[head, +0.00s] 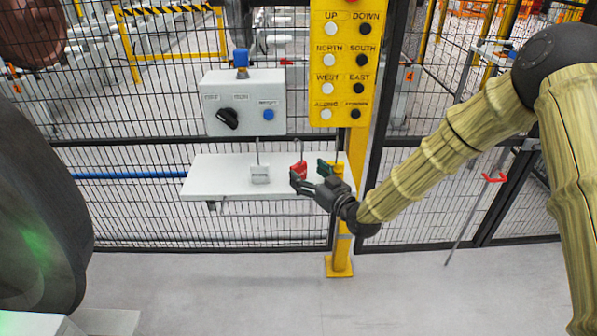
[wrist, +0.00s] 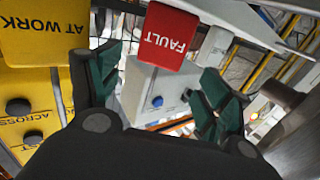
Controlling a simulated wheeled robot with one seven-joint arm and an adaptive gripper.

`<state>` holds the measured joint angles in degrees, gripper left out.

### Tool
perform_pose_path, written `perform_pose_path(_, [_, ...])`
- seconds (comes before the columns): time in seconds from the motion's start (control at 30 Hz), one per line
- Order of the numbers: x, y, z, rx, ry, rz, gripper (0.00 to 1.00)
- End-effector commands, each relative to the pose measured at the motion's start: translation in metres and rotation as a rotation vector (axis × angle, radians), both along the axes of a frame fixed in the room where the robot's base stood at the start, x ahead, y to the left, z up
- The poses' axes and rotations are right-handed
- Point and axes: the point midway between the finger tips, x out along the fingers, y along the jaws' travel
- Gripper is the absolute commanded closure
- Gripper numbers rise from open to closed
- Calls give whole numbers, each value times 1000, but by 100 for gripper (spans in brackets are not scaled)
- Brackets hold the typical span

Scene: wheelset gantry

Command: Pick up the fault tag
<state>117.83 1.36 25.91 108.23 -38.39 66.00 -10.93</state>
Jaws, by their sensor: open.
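The red fault tag (head: 299,170) stands upright above the right part of a white shelf (head: 225,182), with a thin hook at its top. In the wrist view the fault tag (wrist: 167,38) shows its white lettering ahead of my fingers, roughly between them. My gripper (head: 311,173) is open at the shelf's right end, its dark green-padded fingers pointing at the tag. In the wrist view nothing is held between the fingers of my gripper (wrist: 160,75). I cannot tell whether a finger touches the tag. The gripper partly hides the shelf's right end.
A white tag (head: 260,174) hangs left of the fault tag. A yellow "AT WORK" tag (wrist: 45,30) is close beside my left finger in the wrist view. A grey control box (head: 244,102) and yellow button panel (head: 345,65) are above. Mesh fence stands behind; floor in front is clear.

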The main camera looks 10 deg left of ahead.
Motion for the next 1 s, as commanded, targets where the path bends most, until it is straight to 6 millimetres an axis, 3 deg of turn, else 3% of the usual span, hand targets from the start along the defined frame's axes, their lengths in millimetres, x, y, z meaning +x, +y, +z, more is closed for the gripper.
perform_pose_path(0.5, [34, 37, -5, -1, 1, 1, 22])
perform_pose_path(0.83, [37, 40, -5, 0, 1, 0, 22])
perform_pose_path(1.0, [37, 40, -5, 0, 1, 0, 53])
